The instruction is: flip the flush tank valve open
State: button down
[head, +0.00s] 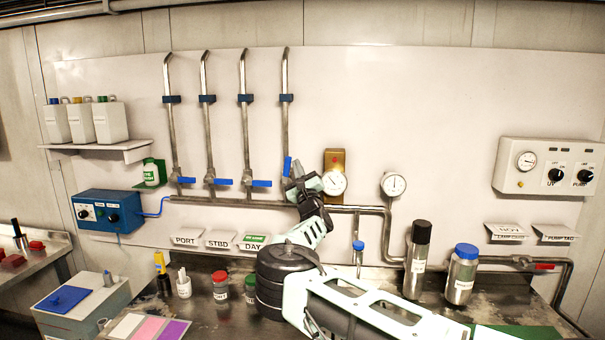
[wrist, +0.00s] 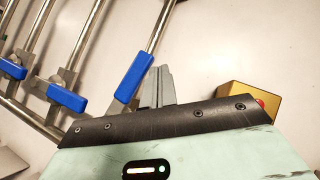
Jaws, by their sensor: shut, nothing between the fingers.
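Several blue-handled valves sit at the feet of vertical steel pipes on the back wall. The rightmost blue handle (head: 287,166) points up along its pipe; it also shows in the wrist view (wrist: 133,77). No readable label shows under it, so I cannot confirm it is the flush tank valve. The other blue handles (head: 262,183) (wrist: 67,97) lie sideways, across their pipes. My gripper (head: 297,172) is shut and empty. Its fingertips (wrist: 157,85) are just right of the upright handle; whether they touch it is unclear. My arm hides part of the lower pipework.
PORT, STBD and DAY labels (head: 254,242) hang below the pipes. A gauge on a brass plate (head: 335,160) is close right of my gripper. Bottles (head: 461,275) stand on the bench below. The wall above the gauges is clear.

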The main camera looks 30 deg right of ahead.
jog(key=shift+w+a+r, duration=0.2)
jog(key=shift+a+r, duration=0.1)
jog(key=shift+a, duration=0.15)
dwell(0.5)
